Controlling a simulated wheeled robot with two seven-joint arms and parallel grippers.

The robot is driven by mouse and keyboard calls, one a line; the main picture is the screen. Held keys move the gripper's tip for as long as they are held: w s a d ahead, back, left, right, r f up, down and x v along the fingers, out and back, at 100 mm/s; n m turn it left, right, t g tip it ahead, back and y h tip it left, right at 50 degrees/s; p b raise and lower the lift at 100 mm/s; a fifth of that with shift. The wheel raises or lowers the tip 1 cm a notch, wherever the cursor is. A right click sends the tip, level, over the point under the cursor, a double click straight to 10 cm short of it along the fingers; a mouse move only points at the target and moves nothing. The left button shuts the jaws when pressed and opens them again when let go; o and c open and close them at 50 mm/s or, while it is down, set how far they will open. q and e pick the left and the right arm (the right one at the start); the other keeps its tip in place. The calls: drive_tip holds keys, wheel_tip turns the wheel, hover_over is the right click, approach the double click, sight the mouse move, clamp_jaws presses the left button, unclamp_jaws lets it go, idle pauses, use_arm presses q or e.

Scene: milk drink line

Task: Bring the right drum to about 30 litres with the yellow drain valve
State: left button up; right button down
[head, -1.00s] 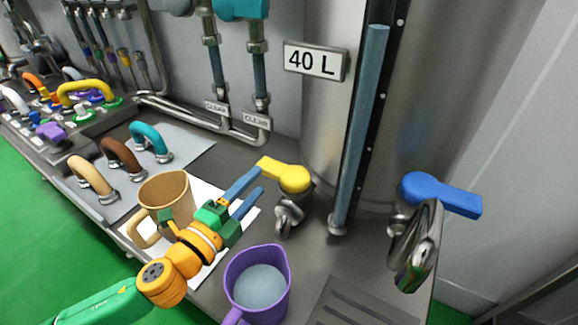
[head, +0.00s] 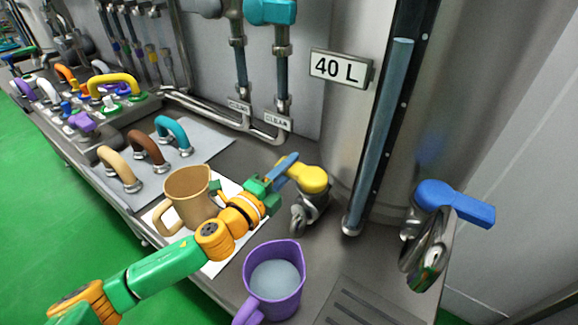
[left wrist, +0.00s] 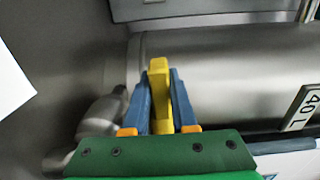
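The steel drum (head: 345,130) stands at the back right with a 40 L plate (head: 341,68). Its sight tube (head: 376,140) looks blue along its length, up past the plate. The yellow drain valve handle (head: 313,178) points left and away, above a steel spout (head: 303,215). My left gripper (head: 283,172) is at the handle's free end. In the left wrist view, the yellow handle (left wrist: 160,95) stands between its blue fingers (left wrist: 161,100), which look closed against both sides. The purple jug (head: 276,285), holding pale liquid, stands in front of the spout. My right gripper is not in view.
A tan jug (head: 188,190) stands on a white sheet beside my left arm. Several coloured handles (head: 150,150) and clean-labelled pipes (head: 240,80) are at the left and back.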

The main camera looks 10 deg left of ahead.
use_arm(q)
clamp_jaws()
idle(1.1)
